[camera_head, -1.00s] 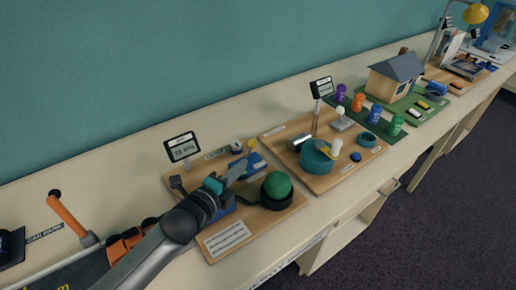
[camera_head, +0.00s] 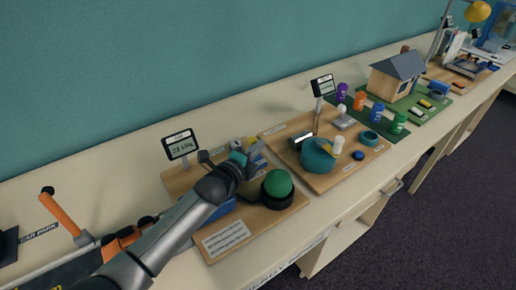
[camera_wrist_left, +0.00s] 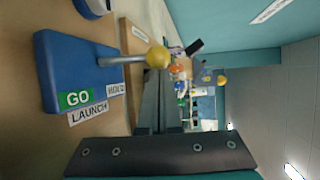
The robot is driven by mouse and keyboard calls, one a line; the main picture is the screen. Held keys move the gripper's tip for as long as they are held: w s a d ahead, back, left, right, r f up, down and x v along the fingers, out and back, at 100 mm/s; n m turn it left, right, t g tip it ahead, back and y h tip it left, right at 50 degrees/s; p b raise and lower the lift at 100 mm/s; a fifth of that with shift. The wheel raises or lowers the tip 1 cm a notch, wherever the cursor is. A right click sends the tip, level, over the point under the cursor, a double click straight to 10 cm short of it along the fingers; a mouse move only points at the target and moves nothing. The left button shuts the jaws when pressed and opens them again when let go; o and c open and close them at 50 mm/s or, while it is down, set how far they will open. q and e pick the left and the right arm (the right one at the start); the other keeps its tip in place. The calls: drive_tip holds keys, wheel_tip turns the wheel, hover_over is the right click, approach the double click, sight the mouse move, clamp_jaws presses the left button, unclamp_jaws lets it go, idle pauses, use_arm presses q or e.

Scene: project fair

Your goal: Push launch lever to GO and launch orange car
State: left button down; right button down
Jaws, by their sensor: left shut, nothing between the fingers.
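The launch lever (camera_wrist_left: 158,57) has a grey stick and a yellow knob on a blue base (camera_wrist_left: 62,68) marked GO, HOLD and LAUNCH. It shows large in the left wrist view; I cannot tell which mark it leans to. My left gripper (camera_head: 254,156) is shut and empty, over the back of the wooden launch board (camera_head: 290,209). In the wrist view its dark fingers (camera_wrist_left: 150,105) are beside the lever; contact is unclear. The orange car (camera_head: 118,242) appears at lower left in the head view, partly hidden by my left arm. My right gripper is not in view.
A green dome (camera_head: 277,183) in a black ring stands at the board's front right. A small display (camera_head: 181,144) stands at the back. An orange lever (camera_head: 60,213) is at far left. Another board with a teal drum (camera_head: 317,158) lies to the right.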

use_arm(q)
drive_tip(key=shift+s+a+r+p, duration=0.15)
drive_tip(key=shift+s+a+p, duration=0.1)
drive_tip(key=shift+a+p, duration=0.15)
idle(0.7)
drive_tip(key=shift+s+a+p, duration=0.3)
drive_tip(key=shift+a+p, duration=0.1)
drive_tip(key=shift+p, duration=0.1)
drive_tip(key=shift+s+a, duration=0.2)
drive_tip(key=shift+a, duration=0.15)
drive_tip(key=shift+s+a+p, duration=0.55)
drive_tip(key=shift+a+p, duration=0.2)
drive_tip(key=shift+p, duration=0.05)
idle(0.4)
drive_tip(key=p+v, duration=0.2)
drive_tip(key=v, duration=1.2)
drive_tip(key=shift+s+a, duration=0.25)
drive_tip(key=shift+s, duration=0.3)
